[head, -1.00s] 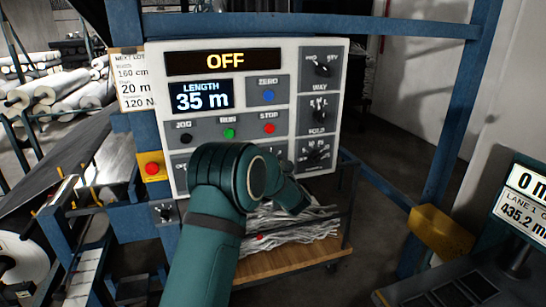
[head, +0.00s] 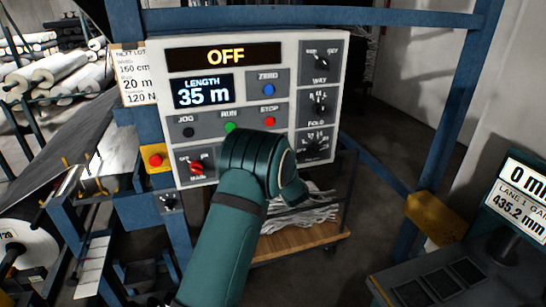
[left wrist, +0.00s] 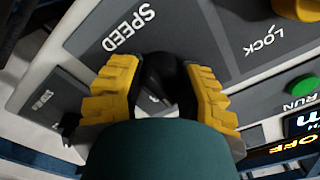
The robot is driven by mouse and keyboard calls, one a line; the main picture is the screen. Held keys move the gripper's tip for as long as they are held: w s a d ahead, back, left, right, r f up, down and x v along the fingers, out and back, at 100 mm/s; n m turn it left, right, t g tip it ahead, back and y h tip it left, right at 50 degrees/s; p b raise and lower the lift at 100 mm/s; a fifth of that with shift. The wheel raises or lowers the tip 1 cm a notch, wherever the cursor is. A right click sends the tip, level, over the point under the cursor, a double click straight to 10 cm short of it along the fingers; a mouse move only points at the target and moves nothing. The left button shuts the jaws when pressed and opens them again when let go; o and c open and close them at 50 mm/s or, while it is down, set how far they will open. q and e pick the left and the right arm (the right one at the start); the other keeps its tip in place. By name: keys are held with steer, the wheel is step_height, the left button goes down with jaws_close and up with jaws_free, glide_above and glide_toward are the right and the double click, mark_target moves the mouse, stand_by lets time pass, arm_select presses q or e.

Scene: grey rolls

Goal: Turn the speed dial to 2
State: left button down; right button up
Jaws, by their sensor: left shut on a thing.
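The white control panel (head: 300,50) stands upright in front of me, with OFF on its top display (head: 225,56). In the left wrist view, my left gripper (left wrist: 160,78) has its two yellow fingers on either side of the black speed dial (left wrist: 156,72), shut on it. The word SPEED (left wrist: 128,30) is printed next to the dial, upside down in this view. The dial's pointer and numbers are hidden by the fingers and my wrist. In the head view my left forearm covers the dial and the fingers. My right gripper is not in view.
The panel also has a length screen reading 35 m (head: 204,91), a red main switch (head: 197,168), a blue ZERO button (head: 268,89), a red STOP button (head: 270,121) and several black dials at right. A red emergency button (head: 156,160) sits left of the panel.

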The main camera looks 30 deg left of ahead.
arm_select(q)
steer(key=shift+a, duration=0.1)
steer(key=shift+c, duration=2.4)
jaws_free()
steer(key=v, duration=1.2)
